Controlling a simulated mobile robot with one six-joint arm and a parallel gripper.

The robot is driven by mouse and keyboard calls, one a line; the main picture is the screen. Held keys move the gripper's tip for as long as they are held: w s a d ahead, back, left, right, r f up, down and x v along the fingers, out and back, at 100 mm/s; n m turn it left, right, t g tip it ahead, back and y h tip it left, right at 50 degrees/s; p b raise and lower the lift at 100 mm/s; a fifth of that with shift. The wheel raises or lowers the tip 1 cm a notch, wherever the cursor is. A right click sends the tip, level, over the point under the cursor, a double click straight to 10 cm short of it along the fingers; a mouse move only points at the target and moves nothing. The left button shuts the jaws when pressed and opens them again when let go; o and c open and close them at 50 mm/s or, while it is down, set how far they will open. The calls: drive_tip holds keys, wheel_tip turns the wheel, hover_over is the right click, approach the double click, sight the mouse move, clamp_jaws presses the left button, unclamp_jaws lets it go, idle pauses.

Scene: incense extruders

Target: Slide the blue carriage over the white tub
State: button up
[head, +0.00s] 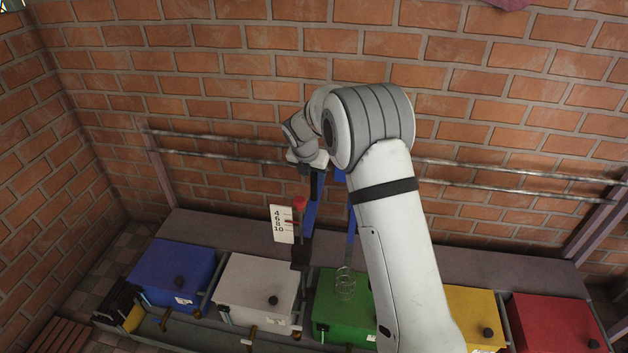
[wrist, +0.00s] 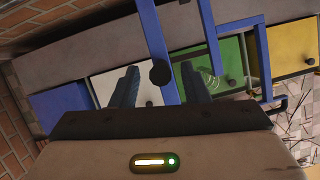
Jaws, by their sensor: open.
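The blue carriage (head: 351,222) hangs at the wall rails, largely hidden behind my arm in the head view. In the wrist view its blue bars (wrist: 152,32) cross the picture, with a dark round knob (wrist: 160,73) on one bar. The carriage appears to be over the green tub, right of the white tub. The white tub (head: 257,288) has a pale lid with a dark knob; it also shows in the wrist view (wrist: 110,87). My gripper (wrist: 160,68) is open, its fingers on either side of the dark knob in the picture; contact cannot be told.
A blue tub (head: 172,270) is at left; a green tub (head: 335,312), yellow tub (head: 470,312) and red tub (head: 553,322) are at right. Metal rails (head: 480,185) run along the brick wall.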

drive_tip(key=x, duration=0.4)
drive_tip(key=shift+c, duration=0.4)
clamp_jaws()
